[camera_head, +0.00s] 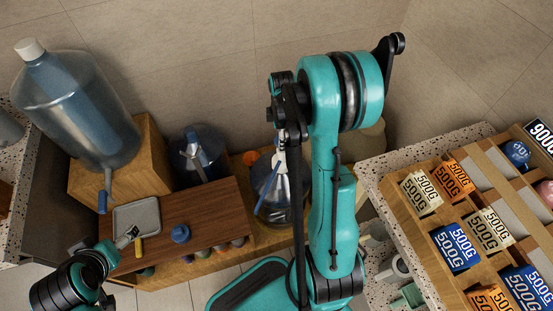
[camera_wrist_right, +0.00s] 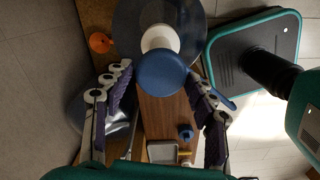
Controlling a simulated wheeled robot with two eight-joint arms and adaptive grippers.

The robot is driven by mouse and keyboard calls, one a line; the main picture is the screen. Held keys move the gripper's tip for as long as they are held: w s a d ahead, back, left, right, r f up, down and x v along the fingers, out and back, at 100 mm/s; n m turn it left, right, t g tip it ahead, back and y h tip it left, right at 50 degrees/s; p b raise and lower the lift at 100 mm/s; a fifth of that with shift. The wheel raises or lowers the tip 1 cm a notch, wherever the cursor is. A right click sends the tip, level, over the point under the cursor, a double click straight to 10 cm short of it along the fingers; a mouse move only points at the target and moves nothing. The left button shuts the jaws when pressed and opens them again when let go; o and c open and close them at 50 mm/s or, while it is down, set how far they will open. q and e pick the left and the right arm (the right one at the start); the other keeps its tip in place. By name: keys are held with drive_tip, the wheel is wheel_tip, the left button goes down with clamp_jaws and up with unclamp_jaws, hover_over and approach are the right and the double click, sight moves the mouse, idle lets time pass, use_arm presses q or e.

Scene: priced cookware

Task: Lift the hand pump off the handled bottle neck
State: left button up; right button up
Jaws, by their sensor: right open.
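The bottle with the hand pump (camera_head: 270,187) stands behind my right arm in the head view, partly hidden. In the right wrist view the round blue pump head (camera_wrist_right: 162,72) sits over a white collar (camera_wrist_right: 160,38) on the dark translucent bottle (camera_wrist_right: 126,28). A blue spout-like piece (camera_wrist_right: 222,98) shows at its right. My right gripper (camera_wrist_right: 160,88) is open, its two fingers apart on either side of the pump head, with no contact visible. The bottle's handle cannot be made out. My left arm's end (camera_head: 118,243) is at the lower left by the tray; its fingers are unclear.
A large water bottle (camera_head: 75,105) with a white cap stands on a wooden block at left. Another bottle (camera_head: 207,145) stands behind the brown table (camera_head: 215,205). The table holds a grey tray (camera_head: 152,205) and a blue cap (camera_head: 180,233). A counter with priced compartments (camera_head: 405,215) is at right.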

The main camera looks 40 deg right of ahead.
wheel_tip(320, 180, down, 6)
drive_tip(key=shift+r+b, duration=0.1)
drive_tip(key=shift+b, duration=0.95)
clamp_jaws()
